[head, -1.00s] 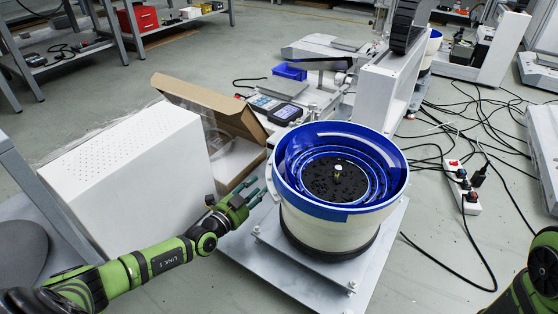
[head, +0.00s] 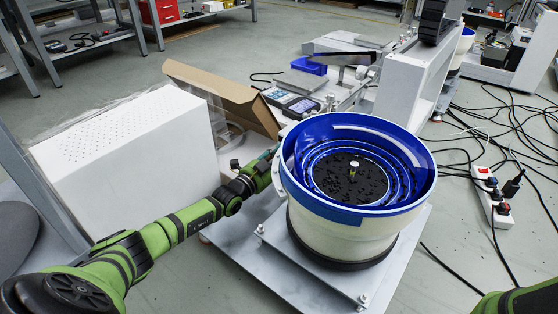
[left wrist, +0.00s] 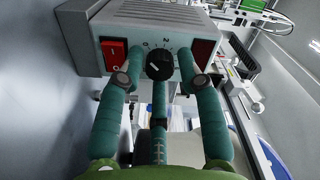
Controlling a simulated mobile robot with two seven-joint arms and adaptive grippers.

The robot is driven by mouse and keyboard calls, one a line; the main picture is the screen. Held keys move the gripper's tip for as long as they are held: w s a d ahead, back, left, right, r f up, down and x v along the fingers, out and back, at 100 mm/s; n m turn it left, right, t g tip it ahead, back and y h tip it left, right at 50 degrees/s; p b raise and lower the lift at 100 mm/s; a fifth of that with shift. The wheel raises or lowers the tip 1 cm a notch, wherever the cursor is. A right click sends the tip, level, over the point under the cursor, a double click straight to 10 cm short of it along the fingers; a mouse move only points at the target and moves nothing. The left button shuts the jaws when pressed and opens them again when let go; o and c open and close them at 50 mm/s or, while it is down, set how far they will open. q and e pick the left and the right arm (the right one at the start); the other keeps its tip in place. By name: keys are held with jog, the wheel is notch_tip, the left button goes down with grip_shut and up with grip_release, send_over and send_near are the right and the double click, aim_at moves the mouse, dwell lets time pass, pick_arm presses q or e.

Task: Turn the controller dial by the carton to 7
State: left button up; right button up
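The controller (left wrist: 92,32) is a grey box with vents on top, in the left wrist view. Its black dial (left wrist: 159,65) sits mid-front, with a white line and small numbers around it; the setting is too small to read surely. My left gripper (left wrist: 161,80) has its teal fingers spread, one on each side of the dial and one below; contact cannot be told. In the head view the left gripper (head: 270,158) is between the brown carton (head: 213,93) and the blue-rimmed bowl feeder (head: 318,212), which partly hides it. The controller is not clearly visible there. My right gripper is out of view.
A red rocker switch (left wrist: 114,52) is left of the dial and a dark red window (left wrist: 203,50) right of it. A large white perforated box (head: 130,165) stands left of my left arm. Cables and a power strip (head: 491,195) lie on the floor at right.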

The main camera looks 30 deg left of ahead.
pick_arm(q)
grip_shut()
jog(key=shift+m, duration=0.3)
